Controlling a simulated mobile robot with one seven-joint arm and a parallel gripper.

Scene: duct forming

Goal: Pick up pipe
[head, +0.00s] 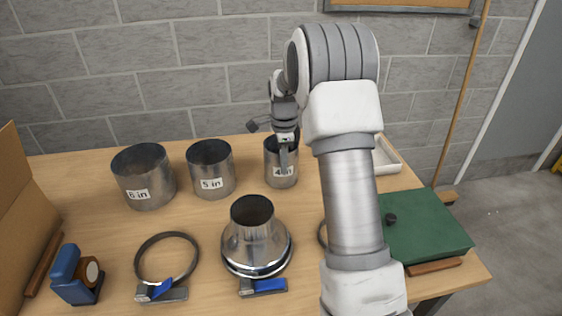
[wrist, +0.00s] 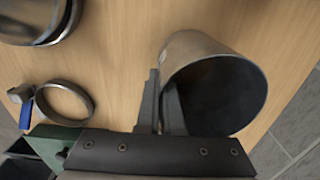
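A grey metal pipe marked "4 in" (head: 281,177) stands upright on the wooden table, and it also shows in the wrist view (wrist: 192,48). My gripper (head: 286,160) points down at its rim, with one finger in front of its outer wall in the head view. In the wrist view the two fingers of my gripper (wrist: 162,98) are close together at the pipe's near rim, one seemingly inside the opening and one outside. Whether they press on the wall cannot be told. The pipes marked "5 in" (head: 211,171) and "6 in" (head: 145,180) stand upright to its left.
A metal reducer (head: 255,246), a ring clamp (head: 138,262) and a blue tool (head: 76,276) lie nearer the front. A green case (head: 427,225) and a white tray (head: 388,157) are at the right. A block wall (head: 190,80) stands behind the table.

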